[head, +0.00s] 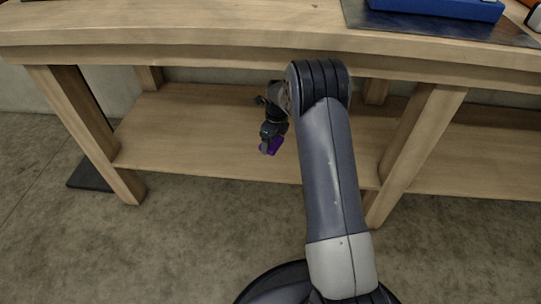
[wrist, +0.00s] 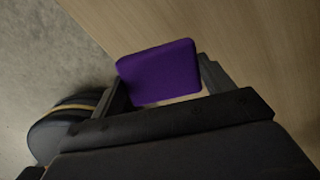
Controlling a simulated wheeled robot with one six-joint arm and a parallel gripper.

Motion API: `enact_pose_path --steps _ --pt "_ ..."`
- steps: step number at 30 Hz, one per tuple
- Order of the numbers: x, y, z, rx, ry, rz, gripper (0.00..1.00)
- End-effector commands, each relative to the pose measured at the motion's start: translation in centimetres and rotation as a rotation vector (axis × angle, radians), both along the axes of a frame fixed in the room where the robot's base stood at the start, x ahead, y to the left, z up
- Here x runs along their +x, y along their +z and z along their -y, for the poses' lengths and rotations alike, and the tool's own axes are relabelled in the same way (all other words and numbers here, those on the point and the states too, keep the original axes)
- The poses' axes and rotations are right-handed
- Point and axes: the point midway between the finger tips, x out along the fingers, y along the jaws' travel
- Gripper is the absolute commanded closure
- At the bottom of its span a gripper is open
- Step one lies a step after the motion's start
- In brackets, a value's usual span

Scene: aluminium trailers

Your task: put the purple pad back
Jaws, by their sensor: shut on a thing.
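The purple pad (wrist: 158,72) is a small rounded block, held between the two fingers of my gripper (wrist: 160,84) in the wrist view. In the head view the purple pad (head: 270,146) shows below my gripper (head: 268,147), over the front part of the lower shelf. My gripper is shut on it. Part of the pad is hidden behind the gripper. I cannot tell whether the pad touches the shelf.
The wooden lower shelf (head: 190,130) is largely bare. The workbench top (head: 180,22) hangs above it, with legs (head: 415,145) on either side. A blue case (head: 440,8) lies on a dark mat (head: 400,24) up top. Concrete floor (head: 180,240) is in front.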

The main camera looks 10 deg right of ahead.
Motion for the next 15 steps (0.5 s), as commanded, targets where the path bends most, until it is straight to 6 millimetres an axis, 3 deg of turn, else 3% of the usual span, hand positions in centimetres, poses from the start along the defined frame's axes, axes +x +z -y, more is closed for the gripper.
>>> enact_pose_path --steps 1,3,8,15 --pt "-0.1 -1.5 0.0 0.0 0.0 -0.004 0.45" --pt "0.0 -2.8 0.0 0.001 0.0 -0.002 0.45" --pt "0.0 -4.2 0.0 0.0 0.0 -0.001 0.45" --pt "-0.1 -8.0 0.0 0.0 0.001 -0.003 0.45"
